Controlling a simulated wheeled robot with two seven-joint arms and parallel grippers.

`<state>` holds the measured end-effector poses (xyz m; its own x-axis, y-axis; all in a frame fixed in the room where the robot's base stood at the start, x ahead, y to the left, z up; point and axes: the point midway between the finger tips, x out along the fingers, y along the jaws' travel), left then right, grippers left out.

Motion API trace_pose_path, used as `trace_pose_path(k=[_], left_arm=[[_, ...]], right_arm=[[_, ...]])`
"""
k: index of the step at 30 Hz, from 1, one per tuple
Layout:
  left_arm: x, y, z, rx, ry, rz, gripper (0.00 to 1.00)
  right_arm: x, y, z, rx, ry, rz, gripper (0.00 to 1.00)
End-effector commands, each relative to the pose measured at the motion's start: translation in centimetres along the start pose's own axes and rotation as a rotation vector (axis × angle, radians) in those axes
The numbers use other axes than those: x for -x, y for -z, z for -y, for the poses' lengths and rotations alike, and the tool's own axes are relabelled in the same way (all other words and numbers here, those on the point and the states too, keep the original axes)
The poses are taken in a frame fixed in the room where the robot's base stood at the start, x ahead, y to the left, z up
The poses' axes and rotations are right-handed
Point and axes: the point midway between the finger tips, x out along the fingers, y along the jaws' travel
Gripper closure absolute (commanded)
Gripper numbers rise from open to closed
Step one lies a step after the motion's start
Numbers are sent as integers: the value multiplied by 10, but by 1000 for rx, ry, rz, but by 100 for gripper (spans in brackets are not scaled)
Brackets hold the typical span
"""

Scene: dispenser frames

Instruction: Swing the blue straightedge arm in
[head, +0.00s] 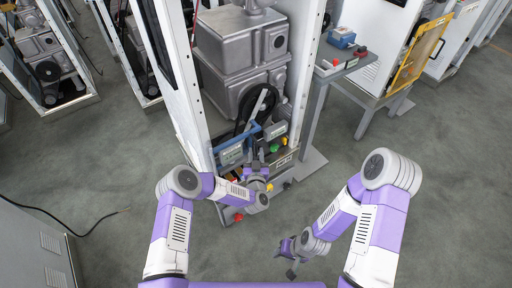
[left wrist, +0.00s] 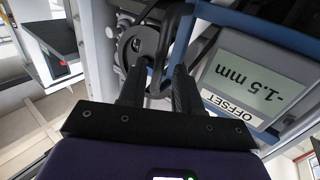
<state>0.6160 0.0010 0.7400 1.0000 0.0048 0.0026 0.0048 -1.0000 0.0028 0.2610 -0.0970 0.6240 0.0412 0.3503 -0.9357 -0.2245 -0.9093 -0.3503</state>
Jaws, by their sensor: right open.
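The blue straightedge arm (head: 234,138) lies across the front of the dispenser frame in the head view. In the left wrist view a blue bar (left wrist: 250,22) runs across the upper right, with a dark looped handle (left wrist: 160,62) beside it. My left gripper (head: 258,168) is at the frame's front, just below the blue arm. In the wrist view its two fingers (left wrist: 158,85) lie on either side of the handle; whether they press on it is unclear. My right gripper (head: 290,262) is open and empty, low over the floor, away from the frame.
A display reading -1.5 mm (left wrist: 248,80), labelled OFFSET, sits close to my left fingers. Tall white frame posts (head: 304,75) flank the grey machine housing (head: 243,42). A side table (head: 345,65) with a blue box stands to the right. The grey floor (head: 420,130) there is clear.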

Motion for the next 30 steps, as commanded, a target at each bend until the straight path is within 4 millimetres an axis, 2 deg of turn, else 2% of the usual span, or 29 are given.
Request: trace_pose_path(k=[3, 9, 26, 30], left_arm=[[20, 2, -1, -1, -3, 2, 67], [38, 1, 0, 0, -1, 0, 67], [39, 0, 0, 1, -2, 1, 67], [46, -10, -1, 22, -63, 76, 67]], right_arm=[[7, 0, 3, 0, 0, 0, 57], [10, 0, 4, 0, 0, 0, 57], [10, 0, 4, 0, 0, 0, 57], [10, 0, 4, 0, 0, 0, 57]])
